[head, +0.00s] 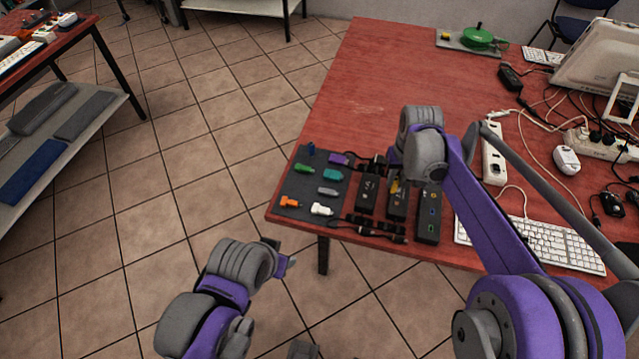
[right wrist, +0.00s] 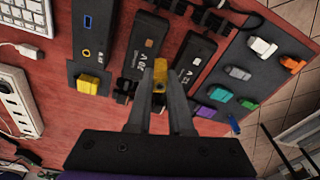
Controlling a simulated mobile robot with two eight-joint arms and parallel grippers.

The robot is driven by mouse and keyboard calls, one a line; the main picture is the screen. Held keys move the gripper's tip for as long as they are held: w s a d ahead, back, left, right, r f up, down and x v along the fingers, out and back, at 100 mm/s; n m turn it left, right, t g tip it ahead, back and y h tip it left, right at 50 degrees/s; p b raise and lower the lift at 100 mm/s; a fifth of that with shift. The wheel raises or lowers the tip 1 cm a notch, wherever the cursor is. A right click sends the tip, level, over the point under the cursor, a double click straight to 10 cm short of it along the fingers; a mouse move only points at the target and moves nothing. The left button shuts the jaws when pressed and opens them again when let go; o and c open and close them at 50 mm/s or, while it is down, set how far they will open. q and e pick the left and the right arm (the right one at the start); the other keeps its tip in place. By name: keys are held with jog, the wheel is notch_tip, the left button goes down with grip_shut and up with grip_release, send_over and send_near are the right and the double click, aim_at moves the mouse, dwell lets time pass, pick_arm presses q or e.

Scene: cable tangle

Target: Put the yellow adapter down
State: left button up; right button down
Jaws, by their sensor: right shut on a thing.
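The yellow adapter (right wrist: 160,72) is between the fingertips of my right gripper (right wrist: 160,88), which is shut on it. In the head view a bit of the yellow adapter (head: 395,186) shows below my right wrist, above the dark boxes. In the right wrist view it is over the lower end of a dark box (right wrist: 190,65); I cannot tell whether it touches. A second yellow piece (right wrist: 87,84) is at the end of another dark box (right wrist: 88,32). My left gripper (head: 284,264) is low beside the table's front left; its jaws cannot be made out.
A dark mat (head: 290,207) at the table's front left corner holds several coloured adapters, among them orange (head: 290,202), white (head: 321,209) and green (head: 304,168) ones. A keyboard (head: 540,243), power strip (head: 494,155) and cables lie to the right. The table's back left (head: 370,80) is clear.

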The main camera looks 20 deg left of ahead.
jog(key=s+a+r+n+b, duration=0.1)
jog(key=a+r+n, duration=0.15)
jog(key=a, duration=1.05)
jog(key=s+a+r+n+b, duration=0.1)
jog(key=a+n, duration=0.2)
jog(key=a, duration=1)
jog(key=shift+y, duration=0.3)
notch_tip(320, 180, down, 10)
jog(key=shift+r+b, duration=0.15)
jog(key=shift+b, duration=0.25)
jog(key=shift+f, duration=0.2)
jog(key=c, duration=0.8)
grip_release()
jog(key=shift+r, duration=0.15)
